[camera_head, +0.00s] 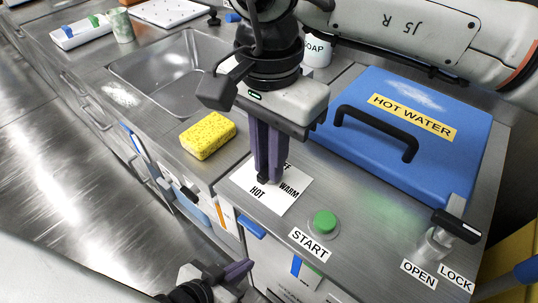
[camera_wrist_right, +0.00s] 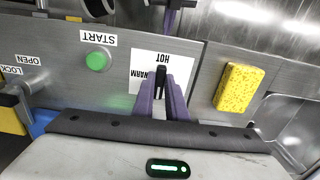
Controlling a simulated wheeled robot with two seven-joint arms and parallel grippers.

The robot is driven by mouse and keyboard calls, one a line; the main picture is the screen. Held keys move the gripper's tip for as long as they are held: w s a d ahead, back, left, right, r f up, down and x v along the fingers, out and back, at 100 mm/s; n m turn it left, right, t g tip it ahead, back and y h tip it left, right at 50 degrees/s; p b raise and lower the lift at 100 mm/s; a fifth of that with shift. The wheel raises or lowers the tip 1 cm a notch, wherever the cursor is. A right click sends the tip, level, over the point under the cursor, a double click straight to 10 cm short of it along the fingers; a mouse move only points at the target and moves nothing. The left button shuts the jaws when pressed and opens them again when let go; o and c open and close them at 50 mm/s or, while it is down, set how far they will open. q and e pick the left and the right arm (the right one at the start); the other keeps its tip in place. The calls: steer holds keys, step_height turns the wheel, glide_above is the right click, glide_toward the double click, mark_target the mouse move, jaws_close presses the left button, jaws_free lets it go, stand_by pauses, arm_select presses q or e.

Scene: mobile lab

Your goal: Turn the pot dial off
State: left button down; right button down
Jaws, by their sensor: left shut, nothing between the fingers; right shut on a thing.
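The pot dial is a small black knob (camera_wrist_right: 160,76) on a white label (camera_head: 281,198) marked HOT, WARM and a partly hidden word ending in F. My right gripper (camera_head: 268,176) points down over the label, its purple fingers shut on the dial. In the right wrist view the fingers (camera_wrist_right: 164,98) stand on either side of the knob, whose black end shows towards HOT. The fingers hide part of the dial, so its exact setting is hard to tell. My left gripper (camera_head: 238,270) is shut and empty, low in front of the counter.
A green START button (camera_head: 325,222) sits right of the label. A blue HOT WATER lid (camera_head: 390,152) with a black handle lies behind. A yellow sponge (camera_head: 208,135) is at the left near the sink (camera_head: 160,68). An OPEN/LOCK lever (camera_head: 436,240) stands at the right.

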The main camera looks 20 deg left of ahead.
steer(key=shift+r, duration=0.1)
steer(key=c, duration=1.8)
jaws_free()
steer(key=shift+o, duration=0.2)
step_height(320, 180, up, 10)
steer(key=p, duration=0.1)
steer(key=shift+r+p, duration=0.15)
steer(key=shift+p, duration=0.2)
